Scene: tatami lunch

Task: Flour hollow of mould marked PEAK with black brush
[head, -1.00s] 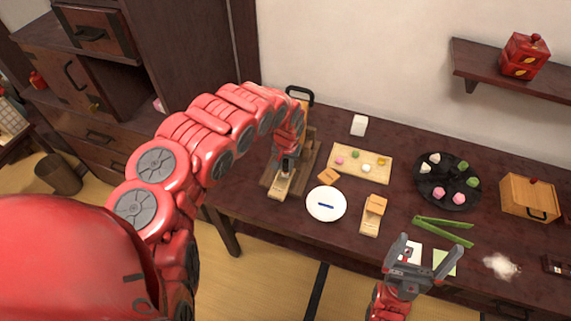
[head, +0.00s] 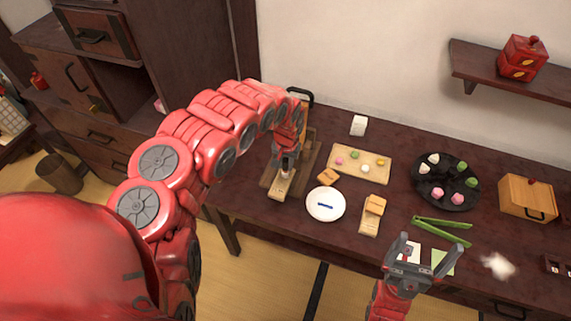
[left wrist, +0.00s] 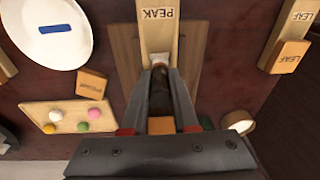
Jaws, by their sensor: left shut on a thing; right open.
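The mould marked PEAK (left wrist: 157,30) is a pale wooden bar lying on a brown slatted board. It also shows in the head view (head: 278,190), below my left gripper (head: 287,167). In the left wrist view my left gripper (left wrist: 159,95) is shut on a dark-handled brush (left wrist: 160,84) with pale bristles (left wrist: 158,61). The bristles are over the mould's part beyond the lettering and hide the hollow. I cannot tell whether they touch it or whether flour is inside. My right gripper (head: 418,262) is open and empty at the table's front edge.
A white plate (head: 326,215) with a blue mark lies right of the mould. Behind it is a tray (head: 373,172) of coloured sweets. A mould marked LEAF (left wrist: 295,20) lies across from it in the wrist view. White powder (head: 497,266) is heaped far right.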

